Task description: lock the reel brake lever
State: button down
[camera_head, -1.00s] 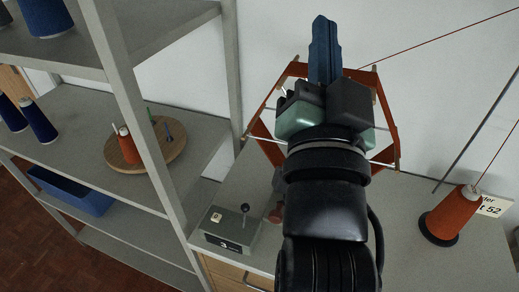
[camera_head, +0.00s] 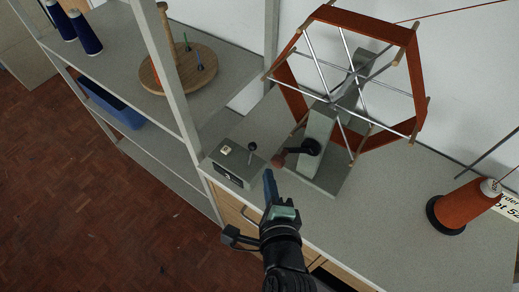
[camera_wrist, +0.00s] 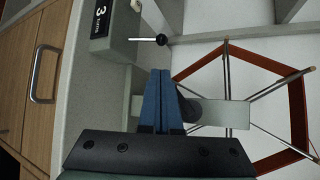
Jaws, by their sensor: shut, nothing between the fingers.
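A short lever with a black ball knob (camera_head: 252,147) stands roughly upright on a small grey box (camera_head: 236,164) beside the reel. In the wrist view the lever knob (camera_wrist: 162,40) sticks out from the box (camera_wrist: 113,32), just beyond my fingertips. My gripper (camera_head: 268,174) is shut, its blue fingers together and empty, at the box's right front corner. In the wrist view the gripper (camera_wrist: 160,72) appears close to the knob, with a gap between them. The red-framed reel (camera_head: 400,34) stands behind on its grey stand (camera_head: 318,136).
The reel's crank has a reddish-brown grip (camera_head: 279,160) right beside my fingers. An orange thread cone (camera_head: 466,206) stands at the right. A shelf (camera_head: 216,95) with a round wooden spool board (camera_head: 192,78) is at the left. The counter front (camera_head: 400,230) is clear.

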aim_at(250, 155)
jog(key=p+x, duration=0.1)
jog(key=x, duration=0.9)
jog(key=shift+a+f+b, duration=0.1)
jog(key=shift+b, duration=0.2)
dwell(0.4)
